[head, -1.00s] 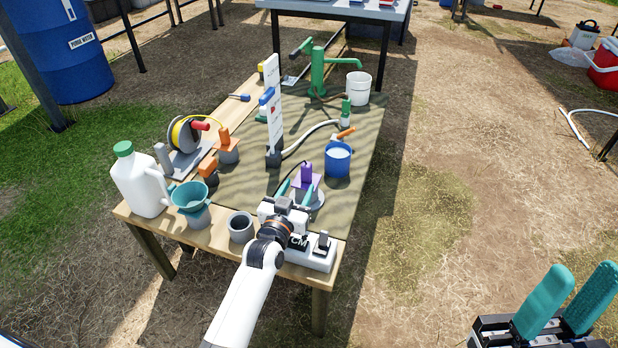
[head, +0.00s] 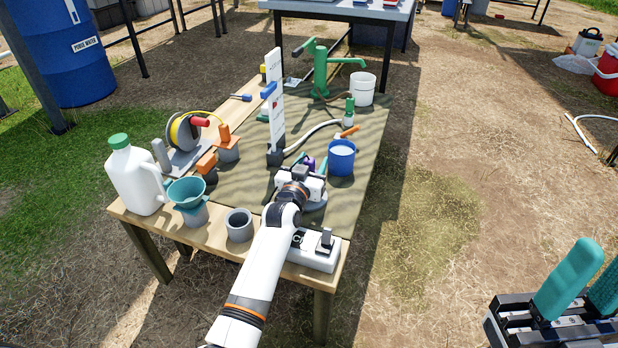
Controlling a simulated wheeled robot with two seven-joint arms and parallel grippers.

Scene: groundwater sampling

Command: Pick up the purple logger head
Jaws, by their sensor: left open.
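The purple logger head (head: 309,163) shows only as a small patch on the table, mostly hidden behind my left gripper. My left gripper (head: 311,160) is open over it, with its teal fingers pointing away from me, one to each side of the purple part. The hand hides whether the fingers touch it. A round grey base (head: 317,205) partly shows beneath the hand. My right gripper (head: 603,262) is at the lower right, away from the table, with its teal fingers apart and nothing between them.
A blue bucket of water (head: 341,158) stands just beyond the hand. A white upright board (head: 276,115) and a hose are behind it. A grey cup (head: 239,225), a teal funnel (head: 187,192) and a white jug (head: 136,180) stand left; a white device (head: 315,252) sits near the front edge.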

